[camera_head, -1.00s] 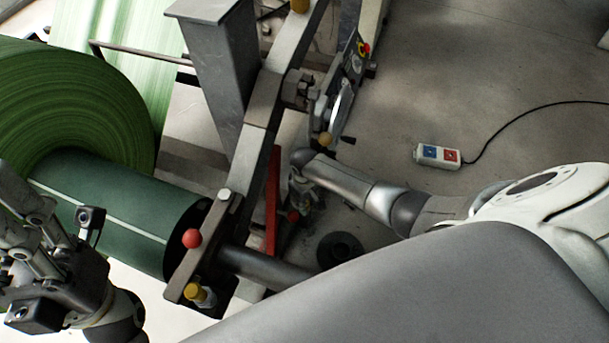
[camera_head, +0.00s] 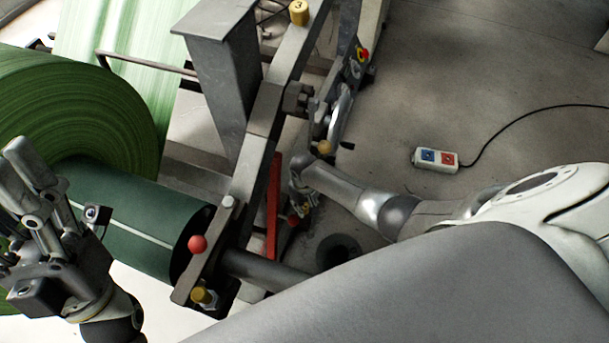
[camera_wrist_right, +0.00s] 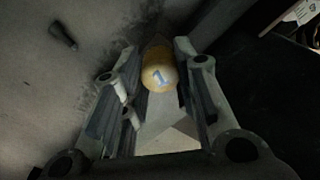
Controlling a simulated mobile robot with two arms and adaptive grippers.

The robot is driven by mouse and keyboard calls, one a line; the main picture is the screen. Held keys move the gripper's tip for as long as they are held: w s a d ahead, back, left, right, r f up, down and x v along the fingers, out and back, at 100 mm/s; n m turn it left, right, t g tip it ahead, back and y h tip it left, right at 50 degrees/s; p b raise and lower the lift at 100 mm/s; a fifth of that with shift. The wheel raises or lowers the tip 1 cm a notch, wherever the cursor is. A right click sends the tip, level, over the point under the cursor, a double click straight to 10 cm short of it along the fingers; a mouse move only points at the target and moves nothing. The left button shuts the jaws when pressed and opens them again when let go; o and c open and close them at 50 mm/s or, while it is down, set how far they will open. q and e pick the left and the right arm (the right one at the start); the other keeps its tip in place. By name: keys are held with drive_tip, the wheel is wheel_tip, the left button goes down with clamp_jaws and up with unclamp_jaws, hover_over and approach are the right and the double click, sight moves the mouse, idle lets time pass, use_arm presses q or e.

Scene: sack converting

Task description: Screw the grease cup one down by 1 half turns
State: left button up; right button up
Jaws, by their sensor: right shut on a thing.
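The grease cup one (camera_wrist_right: 158,76) is a rounded yellow cup with a blue "1", between the fingers of my right gripper (camera_wrist_right: 152,62) in the right wrist view. The fingers are shut on it, one on each side. In the head view my right gripper (camera_head: 302,204) is small and dark below the frame beam, and cup one cannot be made out there. My left gripper (camera_head: 62,182) is at the left edge of the head view, fingers apart and empty, in front of the green roll.
A yellow cup marked 3 (camera_head: 298,13) sits on the beam at the top. Another yellow cup (camera_head: 203,296) is near the red ball knob (camera_head: 197,244). A handwheel (camera_head: 338,115) and red bar (camera_head: 273,205) are close to my right arm.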

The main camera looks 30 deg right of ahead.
sight(305, 206)
drive_tip(key=o, duration=1.1)
drive_tip(key=shift+c, duration=0.2)
drive_tip(key=shift+r, duration=3.75)
drive_tip(key=shift+s, duration=0.1)
